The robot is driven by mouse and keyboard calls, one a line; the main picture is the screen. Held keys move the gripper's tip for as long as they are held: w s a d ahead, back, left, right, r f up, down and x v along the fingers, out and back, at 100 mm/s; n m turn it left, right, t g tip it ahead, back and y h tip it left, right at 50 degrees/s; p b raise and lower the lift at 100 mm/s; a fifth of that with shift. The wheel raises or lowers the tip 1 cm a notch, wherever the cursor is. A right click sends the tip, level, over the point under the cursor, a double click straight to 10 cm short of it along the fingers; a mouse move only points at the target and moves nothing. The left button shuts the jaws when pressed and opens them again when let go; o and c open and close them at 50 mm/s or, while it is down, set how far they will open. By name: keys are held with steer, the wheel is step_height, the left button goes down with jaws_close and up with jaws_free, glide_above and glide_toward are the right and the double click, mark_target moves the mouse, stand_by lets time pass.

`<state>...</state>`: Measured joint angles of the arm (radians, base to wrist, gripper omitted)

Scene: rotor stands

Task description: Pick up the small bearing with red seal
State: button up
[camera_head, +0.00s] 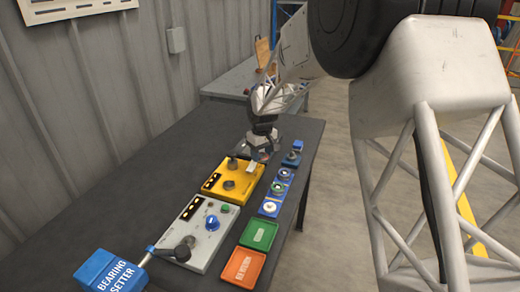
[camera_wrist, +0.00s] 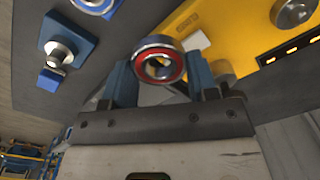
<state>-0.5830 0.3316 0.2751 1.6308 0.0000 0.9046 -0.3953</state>
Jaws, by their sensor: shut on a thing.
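The small bearing with red seal (camera_wrist: 180,68) is a steel ring with a red face, seen between the two blue fingers in the wrist view. My gripper (camera_wrist: 160,72) is shut on it, and the bearing is tilted towards the camera. In the head view my gripper (camera_head: 262,155) is over the table, beside the yellow stand's far right end; the bearing cannot be made out there.
The yellow stand (camera_head: 221,190) and the grey stand (camera_head: 190,238) stand left of a blue strip with several bearings (camera_head: 270,207). A green tray (camera_head: 259,235), an orange tray (camera_head: 243,267) and a blue bearing setter (camera_head: 110,272) are nearer. The table's left side is clear.

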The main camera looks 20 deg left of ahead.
steer(key=shift+s+d+r, duration=0.2)
steer(key=shift+s+d, duration=0.35)
steer(key=shift+s, duration=0.3)
steer(key=w+d+r, duration=0.2)
steer(key=w+d, duration=0.1)
steer(key=w, duration=0.4)
steer(key=w+d+r, duration=0.3)
steer(key=w+d, duration=0.1)
steer(key=w, duration=0.3)
steer(key=shift+f, duration=0.2)
steer(key=shift+f, duration=2.2)
steer(key=shift+f, duration=1.75)
stand_by(1.6)
